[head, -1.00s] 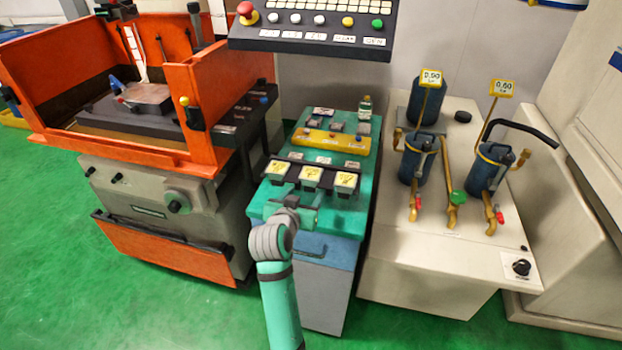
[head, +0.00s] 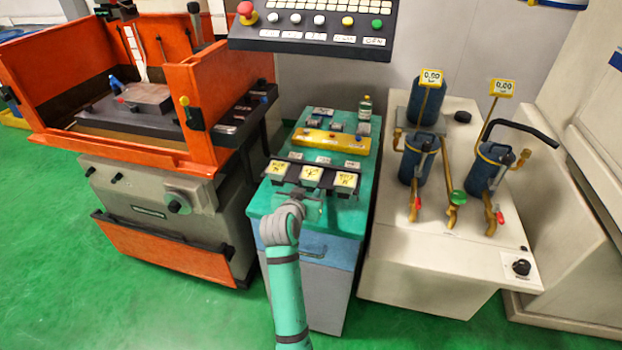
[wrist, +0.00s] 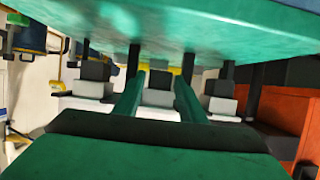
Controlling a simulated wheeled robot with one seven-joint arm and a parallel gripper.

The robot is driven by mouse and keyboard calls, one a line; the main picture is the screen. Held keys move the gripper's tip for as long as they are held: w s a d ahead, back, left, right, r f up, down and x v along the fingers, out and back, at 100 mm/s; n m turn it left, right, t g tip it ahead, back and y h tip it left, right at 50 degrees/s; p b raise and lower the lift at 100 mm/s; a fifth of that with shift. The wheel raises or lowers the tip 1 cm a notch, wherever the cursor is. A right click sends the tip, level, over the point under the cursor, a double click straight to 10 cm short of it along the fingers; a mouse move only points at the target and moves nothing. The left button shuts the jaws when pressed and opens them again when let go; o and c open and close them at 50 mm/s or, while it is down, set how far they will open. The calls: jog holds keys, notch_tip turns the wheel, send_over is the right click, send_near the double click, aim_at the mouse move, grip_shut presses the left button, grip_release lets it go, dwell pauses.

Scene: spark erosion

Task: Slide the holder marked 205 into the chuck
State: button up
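Three dark holders with yellow labels stand side by side in a rack at the front of the teal cart: left (head: 278,169), middle (head: 312,173) and right (head: 345,179). Their numbers are too small to read surely, so I cannot tell which is 205. My gripper (head: 301,196) is low in front of the middle holder. In the wrist view my gripper (wrist: 158,105) is open, its two green fingers apart, pointing toward the middle holder (wrist: 158,80), which shows between them with no clear contact. A black part (head: 117,10) above the orange tank may be the chuck; I cannot tell.
The orange-walled tank (head: 222,95) stands left of the teal cart (head: 345,212). A yellow block (head: 330,142) and a small bottle (head: 365,106) are behind the holders. A control panel (head: 310,45) overhangs the back. Blue canisters (head: 418,160) stand on the right.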

jog(key=c, duration=0.7)
jog(key=shift+r, duration=0.2)
jog(key=s+a, duration=0.4)
jog(key=s, duration=0.8)
jog(key=shift+s, duration=0.2)
dwell(1.4)
